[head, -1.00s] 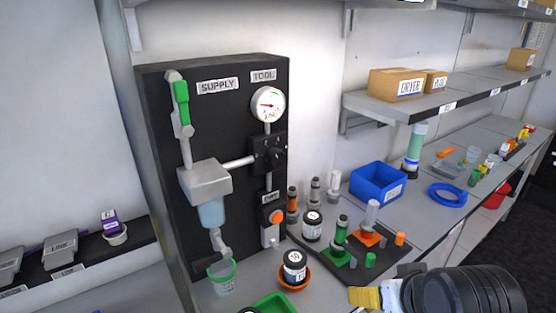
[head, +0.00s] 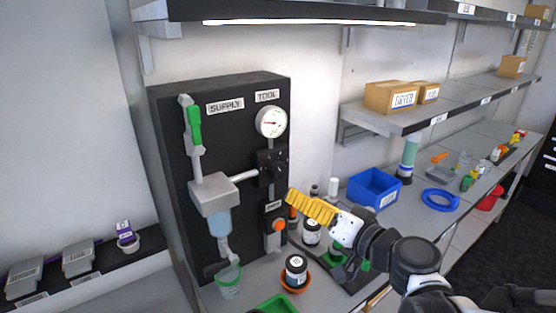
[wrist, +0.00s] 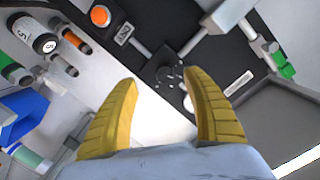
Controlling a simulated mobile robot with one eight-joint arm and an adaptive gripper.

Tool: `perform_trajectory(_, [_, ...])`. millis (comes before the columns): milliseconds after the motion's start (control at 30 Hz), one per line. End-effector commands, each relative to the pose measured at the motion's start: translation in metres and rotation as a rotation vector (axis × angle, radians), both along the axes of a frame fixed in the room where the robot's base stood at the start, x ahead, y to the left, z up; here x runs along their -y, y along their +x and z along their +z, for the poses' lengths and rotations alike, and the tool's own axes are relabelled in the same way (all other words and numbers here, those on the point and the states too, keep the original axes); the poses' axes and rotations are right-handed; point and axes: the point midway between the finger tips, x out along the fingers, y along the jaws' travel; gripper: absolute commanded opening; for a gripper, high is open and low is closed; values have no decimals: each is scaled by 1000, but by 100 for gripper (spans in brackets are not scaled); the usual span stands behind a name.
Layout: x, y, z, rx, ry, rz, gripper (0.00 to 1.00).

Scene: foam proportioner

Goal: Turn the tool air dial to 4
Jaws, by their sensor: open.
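The tool air dial (head: 279,163) is a dark knob on a black block under the round white TOOL gauge (head: 271,122) on the black panel. Its number marks are too small to read. The gauge's red needle points roughly left. My gripper (head: 293,197), with yellow ribbed fingers, is in front of the panel, below and right of the dial. In the wrist view the fingers are open and empty, and the dial block (wrist: 168,74) shows between and beyond the fingertips, apart from them. The right finger partly covers the gauge there.
An orange button (head: 279,225) sits low on the panel. The green-handled supply valve (head: 194,127) is at left. Jars and bottles (head: 296,268) stand on the bench below my gripper. A blue bin (head: 374,189) is to the right, under a shelf with cardboard boxes (head: 392,97).

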Motion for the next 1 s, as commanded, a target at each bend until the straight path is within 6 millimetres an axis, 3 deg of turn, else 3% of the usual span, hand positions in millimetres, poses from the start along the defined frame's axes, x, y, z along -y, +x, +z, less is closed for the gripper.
perform_trajectory(100, [6, 11, 13, 51, 68, -24, 59])
perform_trajectory(233, [5, 19, 16, 67, 90, -31, 59])
perform_trajectory(700, [-43, 88, 14, 66, 91, -29, 59])
perform_trajectory(1000, [-53, 104, 16, 66, 90, -31, 59])
